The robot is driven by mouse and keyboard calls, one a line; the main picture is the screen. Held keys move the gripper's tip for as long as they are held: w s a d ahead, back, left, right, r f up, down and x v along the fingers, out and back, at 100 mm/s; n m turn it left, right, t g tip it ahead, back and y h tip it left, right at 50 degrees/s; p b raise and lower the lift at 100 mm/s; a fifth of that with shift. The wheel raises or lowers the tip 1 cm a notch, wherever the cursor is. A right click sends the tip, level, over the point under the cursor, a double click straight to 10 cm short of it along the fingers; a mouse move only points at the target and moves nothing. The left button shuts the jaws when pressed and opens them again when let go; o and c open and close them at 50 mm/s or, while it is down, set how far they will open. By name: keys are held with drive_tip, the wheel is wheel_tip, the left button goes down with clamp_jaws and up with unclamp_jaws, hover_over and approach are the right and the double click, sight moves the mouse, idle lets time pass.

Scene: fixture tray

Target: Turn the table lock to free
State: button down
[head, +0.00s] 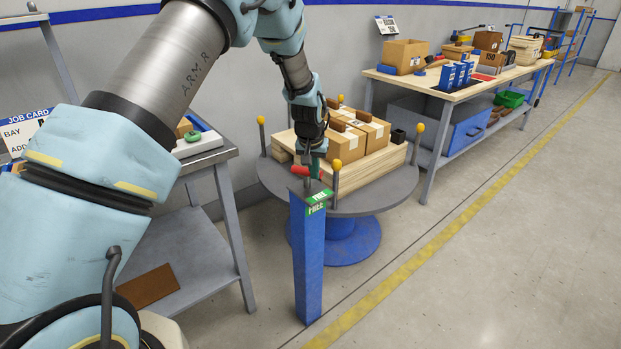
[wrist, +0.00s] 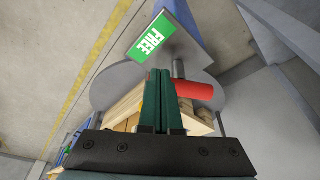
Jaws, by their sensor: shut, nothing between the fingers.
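The table lock is a blue post (head: 307,262) with a grey top and a green FREE label (head: 317,198). The post (wrist: 188,20) and the FREE label (wrist: 148,42) also show in the wrist view. A red handle (head: 299,170) sits at the post's top, on the table side. In the wrist view the red handle (wrist: 198,89) lies just right of the fingers, on a grey pin. My gripper (head: 315,175) points down beside the handle, shut and empty; its green fingers (wrist: 160,74) are together. I cannot tell whether they touch the handle.
A round grey turntable (head: 382,203) behind the post carries wooden boards (head: 372,178), cardboard boxes (head: 348,142) and yellow-topped posts (head: 336,168). A grey bench (head: 205,160) stands at left, a workbench (head: 455,90) at back right. The floor at right is clear.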

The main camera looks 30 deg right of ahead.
drive_tip(key=n, duration=0.2)
drive_tip(key=d+n+y, duration=0.1)
drive_tip(key=d+n+b, duration=0.1)
drive_tip(key=n, duration=0.1)
drive_tip(key=shift+w+d+n+t, duration=0.15)
drive_tip(key=shift+w+n+t, duration=0.15)
drive_tip(key=n, duration=0.1)
drive_tip(key=w+d+n+y, duration=0.1)
drive_tip(key=n, duration=0.1)
drive_tip(key=shift+n+b, duration=0.3)
drive_tip(key=shift+w+d, duration=0.1)
drive_tip(key=shift+w, duration=0.05)
drive_tip(key=shift+w+d, duration=0.1)
